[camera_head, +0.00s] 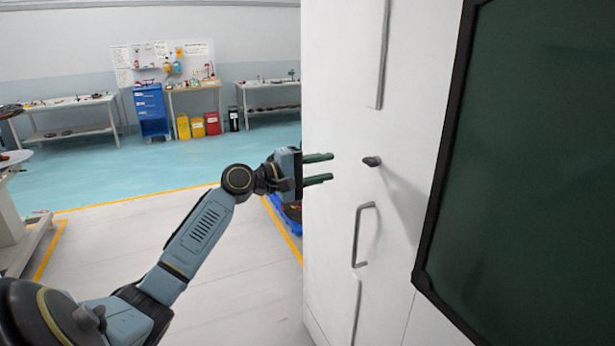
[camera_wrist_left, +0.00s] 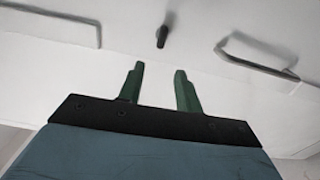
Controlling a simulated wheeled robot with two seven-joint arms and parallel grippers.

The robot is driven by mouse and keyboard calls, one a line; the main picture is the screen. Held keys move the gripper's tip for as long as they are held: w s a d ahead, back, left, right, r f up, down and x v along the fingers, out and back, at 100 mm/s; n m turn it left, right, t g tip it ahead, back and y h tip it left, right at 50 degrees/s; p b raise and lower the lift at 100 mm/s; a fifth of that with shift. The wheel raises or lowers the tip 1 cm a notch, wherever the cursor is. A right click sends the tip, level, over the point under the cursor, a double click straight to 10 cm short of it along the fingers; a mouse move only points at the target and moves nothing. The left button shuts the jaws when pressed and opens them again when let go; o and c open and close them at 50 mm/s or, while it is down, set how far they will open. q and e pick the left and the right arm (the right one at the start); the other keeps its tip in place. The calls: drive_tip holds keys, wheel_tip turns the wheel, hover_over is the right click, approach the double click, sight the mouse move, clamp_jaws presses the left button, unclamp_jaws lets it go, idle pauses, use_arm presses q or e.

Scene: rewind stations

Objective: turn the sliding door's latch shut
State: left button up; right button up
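The latch (camera_head: 371,161) is a small dark knob that stands out from the white sliding door (camera_head: 335,110), above the door's grey bar handle (camera_head: 362,235). In the left wrist view the latch (camera_wrist_left: 162,37) lies ahead of the fingertips, roughly between their lines, with the handle (camera_wrist_left: 258,60) to its right. My left gripper (camera_head: 332,169) is open and empty, with its two green fingers apart and pointing at the latch. A gap shows between the fingertips and the latch. My right gripper is not in either view.
A dark green panel with a black frame (camera_head: 445,150) stands close on the right. A long grey strip (camera_head: 383,55) runs up the door above the latch. Open floor (camera_head: 130,240) lies to the left, with workbenches (camera_head: 72,105) and a blue cabinet (camera_head: 151,110) far back.

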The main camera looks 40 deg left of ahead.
use_arm(q)
drive_tip(key=v, duration=0.4)
drive_tip(key=shift+b, duration=0.35)
wheel_tip(320, 180, down, 28)
drive_tip(key=a+g+y+b, duration=0.2)
drive_tip(key=g+y+b, duration=0.1)
drive_tip(key=y, duration=0.2)
drive_tip(key=s+d+f+m+g+y+b, duration=0.15)
drive_tip(key=s+f, duration=0.35)
drive_tip(key=f, duration=0.7)
drive_tip(key=s+d+f+m+g+b, duration=0.1)
drive_tip(key=s+d+f+g, duration=0.2)
drive_tip(key=f, duration=0.9)
drive_tip(key=s+d+f+m+g+b, duration=0.1)
drive_tip(key=s+d+f+m+g, duration=0.15)
drive_tip(key=s+f, duration=0.65)
drive_tip(key=s+d+f+m+g+b, duration=0.1)
drive_tip(key=s+d+f+m+g, duration=0.2)
drive_tip(key=s+f, duration=0.55)
drive_tip(key=s+d+f+m+g+b, duration=0.1)
drive_tip(key=s+d+f+m, duration=0.3)
drive_tip(key=s+d, duration=0.3)
drive_tip(key=s+d+f+m+g+b, duration=0.1)
drive_tip(key=s+d+f+m, duration=0.3)
drive_tip(key=s, duration=1.1)
wheel_tip(320, 180, down, 3)
drive_tip(key=d, duration=0.2)
drive_tip(key=shift+s+d+g, duration=0.25)
drive_tip(key=shift+d+g, duration=0.05)
drive_tip(key=shift+d, duration=0.05)
